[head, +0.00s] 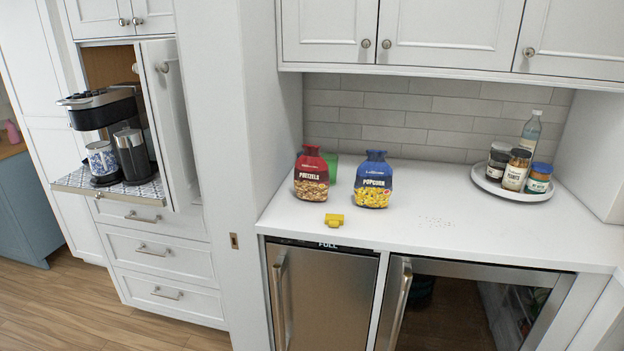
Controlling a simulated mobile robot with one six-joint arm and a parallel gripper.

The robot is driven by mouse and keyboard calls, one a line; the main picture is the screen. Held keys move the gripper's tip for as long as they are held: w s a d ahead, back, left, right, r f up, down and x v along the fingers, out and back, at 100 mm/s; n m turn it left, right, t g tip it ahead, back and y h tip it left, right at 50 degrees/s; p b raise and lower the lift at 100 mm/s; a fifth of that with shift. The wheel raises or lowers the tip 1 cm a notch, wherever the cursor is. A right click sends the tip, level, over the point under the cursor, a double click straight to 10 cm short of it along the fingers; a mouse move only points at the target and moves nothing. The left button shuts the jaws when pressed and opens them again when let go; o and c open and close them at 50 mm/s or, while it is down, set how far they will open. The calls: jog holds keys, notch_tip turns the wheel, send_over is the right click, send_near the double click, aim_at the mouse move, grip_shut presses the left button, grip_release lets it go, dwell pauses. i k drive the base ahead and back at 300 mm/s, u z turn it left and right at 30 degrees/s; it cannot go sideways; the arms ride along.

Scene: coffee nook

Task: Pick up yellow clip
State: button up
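The yellow clip (334,220) lies on the white countertop (430,238), close to its front edge. It sits in front of the gap between a red-topped pretzel container (311,176) and a blue-topped popcorn container (373,181), apart from both. My gripper is not in the head view.
A green object (331,166) is partly hidden behind the containers. A round white tray (491,186) with jars and a bottle stands at the right. Below the counter, one appliance door (325,295) is shut and a compartment (445,310) looks open. A coffee machine (105,135) stands left.

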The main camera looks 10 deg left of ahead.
aim_at(334, 220)
jog(key=u, duration=0.1)
jog(key=k, duration=0.5)
jog(key=z, duration=0.6)
jog(key=i, duration=1.45)
jog(key=u, duration=0.05)
